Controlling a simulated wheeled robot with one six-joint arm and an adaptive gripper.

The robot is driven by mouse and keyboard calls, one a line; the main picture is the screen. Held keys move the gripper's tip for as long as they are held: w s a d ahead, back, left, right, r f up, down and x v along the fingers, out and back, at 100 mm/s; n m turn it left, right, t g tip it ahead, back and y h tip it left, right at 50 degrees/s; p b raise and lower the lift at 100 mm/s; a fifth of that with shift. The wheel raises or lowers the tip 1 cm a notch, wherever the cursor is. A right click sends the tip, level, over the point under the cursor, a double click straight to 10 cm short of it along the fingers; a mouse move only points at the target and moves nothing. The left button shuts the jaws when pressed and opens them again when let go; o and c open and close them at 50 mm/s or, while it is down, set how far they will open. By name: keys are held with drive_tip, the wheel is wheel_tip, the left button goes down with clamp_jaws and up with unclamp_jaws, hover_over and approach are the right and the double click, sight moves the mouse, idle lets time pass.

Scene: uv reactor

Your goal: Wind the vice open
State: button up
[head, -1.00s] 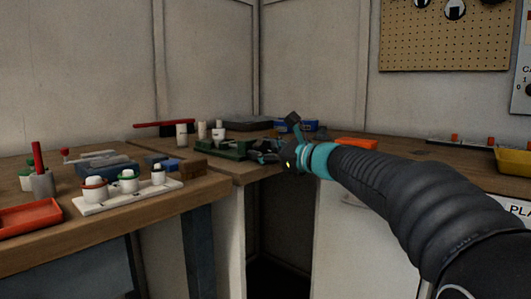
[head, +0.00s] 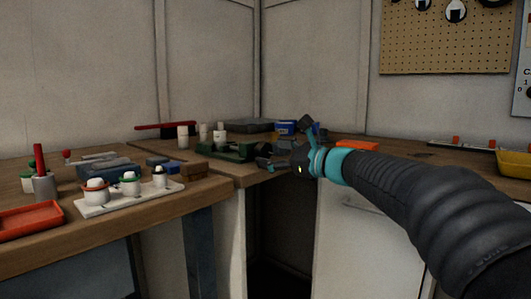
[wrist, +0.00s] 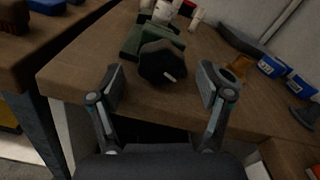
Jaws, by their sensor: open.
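The green vice (head: 235,152) sits near the front edge of the corner bench, left of my gripper in the head view. In the wrist view the vice (wrist: 135,42) is at the top, and its dark rounded end (wrist: 163,62) with a small pale bar faces me. My gripper (head: 268,164) is open and empty, just to the right of the vice. In the wrist view the gripper (wrist: 160,82) has its two fingers wide apart, short of the dark end and not touching it. The vice's jaws are too small to tell their gap.
A white holder (head: 130,200) with several capped pots and a red tray (head: 30,219) are on the left bench. White cylinders (head: 183,137) stand behind the vice. Blue boxes (wrist: 271,66) lie on the right in the wrist view. A dark gap opens below the bench corner.

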drive_tip(key=shift+v, duration=2.5)
drive_tip(key=s+d+m+p, duration=0.4)
drive_tip(key=d+m+p, duration=0.1)
drive_tip(key=m, duration=0.2)
drive_tip(key=x, duration=1.3)
drive_tip(key=shift+w+a+r+p, duration=0.15)
drive_tip(key=shift+w+a+p, duration=0.1)
drive_tip(key=shift+w+p, duration=0.05)
drive_tip(key=c, duration=1.2)
